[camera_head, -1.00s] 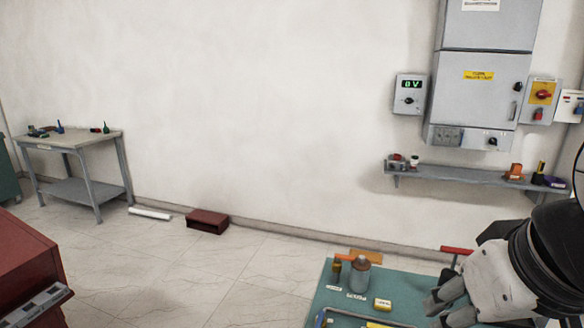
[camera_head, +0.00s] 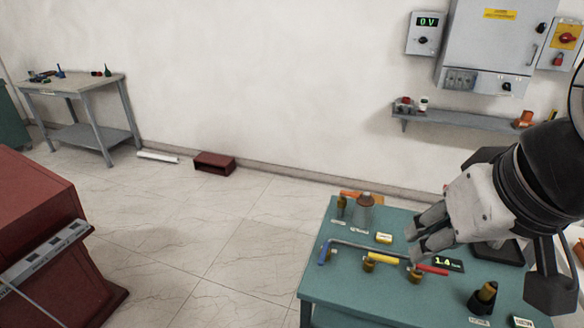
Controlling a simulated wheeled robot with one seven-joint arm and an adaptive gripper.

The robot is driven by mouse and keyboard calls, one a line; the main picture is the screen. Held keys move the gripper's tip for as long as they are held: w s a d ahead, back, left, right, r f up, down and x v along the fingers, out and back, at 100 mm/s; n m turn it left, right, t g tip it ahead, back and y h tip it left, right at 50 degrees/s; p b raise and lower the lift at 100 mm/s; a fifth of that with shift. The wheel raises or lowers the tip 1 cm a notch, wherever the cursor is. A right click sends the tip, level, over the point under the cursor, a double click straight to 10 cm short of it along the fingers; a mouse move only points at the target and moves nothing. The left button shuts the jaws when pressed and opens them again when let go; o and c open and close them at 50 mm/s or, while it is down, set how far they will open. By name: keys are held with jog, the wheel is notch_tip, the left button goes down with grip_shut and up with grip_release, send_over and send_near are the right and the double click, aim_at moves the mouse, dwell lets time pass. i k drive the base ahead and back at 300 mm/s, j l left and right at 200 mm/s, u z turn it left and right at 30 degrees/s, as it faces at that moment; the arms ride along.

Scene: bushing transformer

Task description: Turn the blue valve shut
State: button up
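A blue lever handle (camera_head: 324,252) is at the left end of a grey pipe on the teal table (camera_head: 345,285). A yellow handle (camera_head: 382,258) and a red handle (camera_head: 432,270) are on brass valves to its right. My gripper (camera_head: 412,246) reaches in from the right over the table, to the right of the blue handle and apart from it. Its two fingers point left with a gap between them, and nothing shows between them. The exact angle of the blue handle to its pipe is hard to tell at this size.
A display reading 1.4 (camera_head: 447,262) stands behind the red handle. A red cabinet (camera_head: 40,225) stands at left. The floor between is clear.

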aim_at(326, 247)
jog(key=i+j+u, duration=0.1)
jog(key=i+j+z, duration=0.1)
jog(key=j+z, duration=0.35)
jog(key=j, duration=0.2)
jog(key=z, duration=0.65)
jog(key=k+l+u, duration=0.25)
jog(key=l, duration=0.25)
jog(key=l+u, duration=0.1)
jog(key=u, duration=0.65)
jog(key=j+u, duration=0.15)
jog(key=u, duration=0.3)
jog(key=i+u, duration=0.1)
jog(key=u, duration=0.35)
